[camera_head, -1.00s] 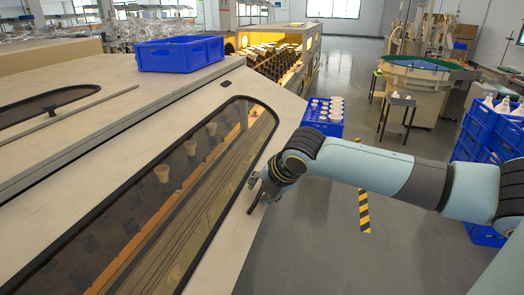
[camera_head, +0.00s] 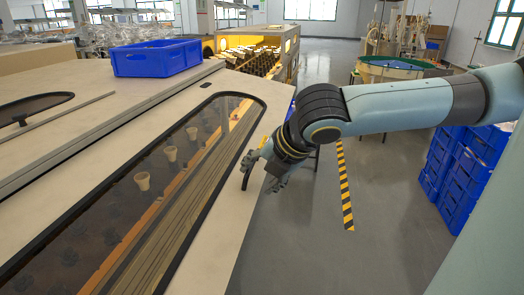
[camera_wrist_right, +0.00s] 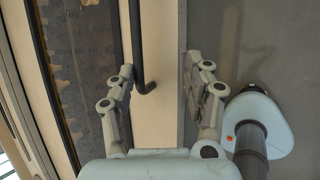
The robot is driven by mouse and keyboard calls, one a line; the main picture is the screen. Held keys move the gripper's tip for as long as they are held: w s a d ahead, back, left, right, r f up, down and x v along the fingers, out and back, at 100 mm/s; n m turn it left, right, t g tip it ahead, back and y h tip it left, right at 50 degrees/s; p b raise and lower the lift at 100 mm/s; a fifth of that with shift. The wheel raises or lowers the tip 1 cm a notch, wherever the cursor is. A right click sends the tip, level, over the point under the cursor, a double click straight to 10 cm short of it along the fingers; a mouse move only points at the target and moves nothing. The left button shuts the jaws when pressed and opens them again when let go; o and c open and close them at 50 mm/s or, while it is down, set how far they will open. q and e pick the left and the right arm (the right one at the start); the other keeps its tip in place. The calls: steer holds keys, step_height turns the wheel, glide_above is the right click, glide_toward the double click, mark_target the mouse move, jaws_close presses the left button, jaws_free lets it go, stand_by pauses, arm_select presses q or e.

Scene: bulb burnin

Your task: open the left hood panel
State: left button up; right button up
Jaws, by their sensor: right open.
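The hood panel (camera_head: 222,171) is a sloping beige panel with a long, dark-framed window (camera_head: 150,185). Its dark bar handle (camera_head: 247,167) is near the panel's right edge. My right gripper (camera_head: 263,168) is at this handle. In the right wrist view the handle (camera_wrist_right: 137,45) runs down and ends in a bent tip between the two spread fingers of my right gripper (camera_wrist_right: 158,68), closer to the left finger. The jaws are open and not clamped on it. The panel looks closed. My left gripper is not in view.
A blue crate (camera_head: 157,58) stands on the hood top. Several cups show behind the window. A lit rack (camera_head: 262,52) is beyond the hood. Blue crates (camera_head: 452,172) are stacked at right. Bare grey floor with a striped strip (camera_head: 344,185) lies between.

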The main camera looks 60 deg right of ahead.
steer(key=shift+s+f, duration=0.2)
steer(key=shift+s, duration=0.1)
steer(key=s+a+r+p, duration=0.1)
steer(key=a+r+p, duration=0.3)
steer(key=r+p, duration=0.3)
step_height(320, 180, up, 5)
steer(key=shift+s+a+r, duration=0.1)
steer(key=shift+s+a, duration=0.1)
steer(key=shift+s, duration=0.2)
stand_by(0.5)
